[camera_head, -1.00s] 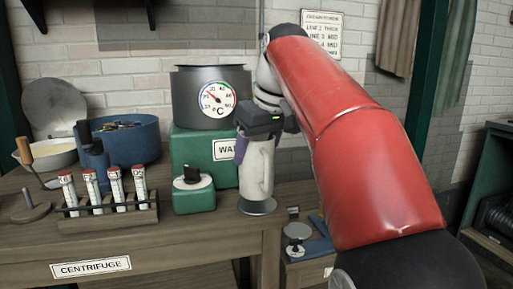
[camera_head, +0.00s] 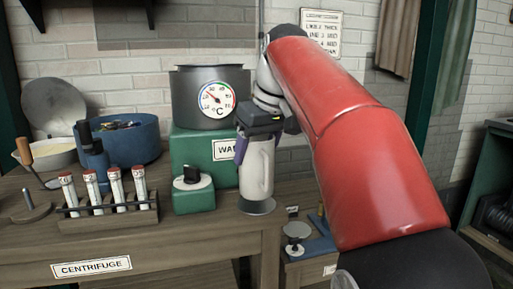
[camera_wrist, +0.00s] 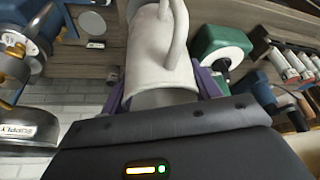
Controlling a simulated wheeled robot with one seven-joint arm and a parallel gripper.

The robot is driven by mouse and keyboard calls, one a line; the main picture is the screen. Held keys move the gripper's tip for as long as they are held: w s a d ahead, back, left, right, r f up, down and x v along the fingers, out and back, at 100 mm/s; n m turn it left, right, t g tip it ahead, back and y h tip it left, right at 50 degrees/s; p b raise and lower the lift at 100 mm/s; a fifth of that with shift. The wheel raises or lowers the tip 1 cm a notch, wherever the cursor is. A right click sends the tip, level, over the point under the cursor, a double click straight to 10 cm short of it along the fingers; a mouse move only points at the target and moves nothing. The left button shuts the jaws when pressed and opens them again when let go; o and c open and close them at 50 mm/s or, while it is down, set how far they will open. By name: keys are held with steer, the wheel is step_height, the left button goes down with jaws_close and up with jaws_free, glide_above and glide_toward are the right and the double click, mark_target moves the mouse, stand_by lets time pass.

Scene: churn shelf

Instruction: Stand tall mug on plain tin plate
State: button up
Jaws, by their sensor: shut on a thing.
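The tall mug (camera_head: 257,170) is white with a side handle and upright. My gripper (camera_head: 258,137) is shut on its upper part, with a purple finger on either side. The plate is hidden in the wrist view.
A green box with a round white top (camera_head: 193,192) stands close left of the mug. A rack of capped tubes (camera_head: 108,212) is farther left. A dark pot with a dial (camera_head: 208,97) is behind. A small balance (camera_head: 297,232) stands lower right, beyond the bench edge.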

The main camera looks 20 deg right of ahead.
steer(key=shift+f, duration=0.15)
stand_by(0.5)
steer(key=shift+f, duration=0.25)
steer(key=shift+f+b, duration=0.75)
steer(key=shift+f, duration=0.05)
stand_by(0.3)
steer(key=o, duration=1.5)
steer(key=shift+c, duration=0.2)
steer(key=shift+r, duration=0.15)
steer(key=shift+r+p, duration=0.8)
steer(key=shift+r, duration=1.35)
